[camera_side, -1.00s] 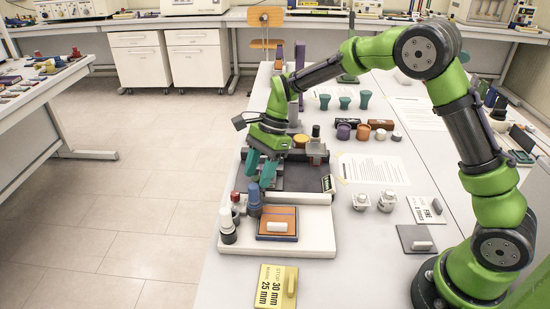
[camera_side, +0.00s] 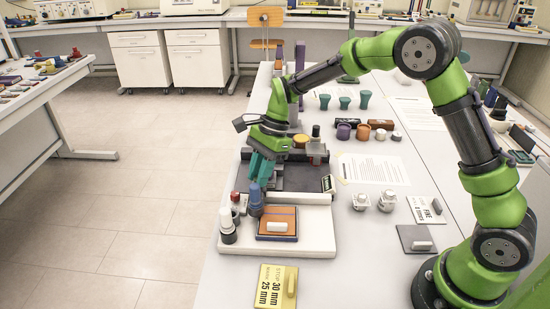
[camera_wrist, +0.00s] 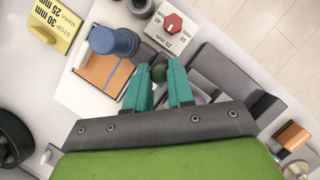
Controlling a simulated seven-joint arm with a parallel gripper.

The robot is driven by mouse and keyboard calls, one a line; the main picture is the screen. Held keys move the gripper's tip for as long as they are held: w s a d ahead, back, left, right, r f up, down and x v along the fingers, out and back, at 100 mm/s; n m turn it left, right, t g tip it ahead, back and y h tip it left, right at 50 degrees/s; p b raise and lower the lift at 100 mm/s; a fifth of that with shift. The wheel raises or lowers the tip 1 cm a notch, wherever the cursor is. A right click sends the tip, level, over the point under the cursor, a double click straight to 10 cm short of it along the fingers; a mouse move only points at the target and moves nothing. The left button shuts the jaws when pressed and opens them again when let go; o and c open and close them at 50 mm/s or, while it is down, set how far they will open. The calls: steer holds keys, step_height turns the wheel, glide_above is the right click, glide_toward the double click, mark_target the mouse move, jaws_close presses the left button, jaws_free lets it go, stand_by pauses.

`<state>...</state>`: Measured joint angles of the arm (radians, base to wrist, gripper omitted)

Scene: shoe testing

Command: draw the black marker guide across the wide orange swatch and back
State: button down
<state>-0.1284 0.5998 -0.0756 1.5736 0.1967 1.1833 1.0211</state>
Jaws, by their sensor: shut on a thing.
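My gripper (camera_side: 262,178) has teal fingers and is lowered over the dark bed of the device on the table. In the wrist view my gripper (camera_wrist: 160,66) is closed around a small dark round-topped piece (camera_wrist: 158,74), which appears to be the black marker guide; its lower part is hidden. The guide is apart from this swatch.
A yellow label plate (camera_side: 276,287) lies in front. Small white jars (camera_side: 386,202) and a grey plate (camera_side: 415,239) are at right. A dark bottle (camera_side: 316,143) stands behind the bed.

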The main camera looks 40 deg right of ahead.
steer(key=s+d, duration=1)
steer(key=shift+s+d, duration=0.15)
steer(key=shift+d, duration=0.1)
steer(key=c, duration=1.1)
jaws_free()
steer(key=shift+c, duration=0.2)
steer(key=shift+o, duration=0.8)
steer(key=shift+a, duration=0.1)
steer(key=shift+r, duration=0.25)
steer(key=v, duration=1.6)
steer(key=shift+d+r, duration=0.2)
steer(key=shift+d, duration=0.05)
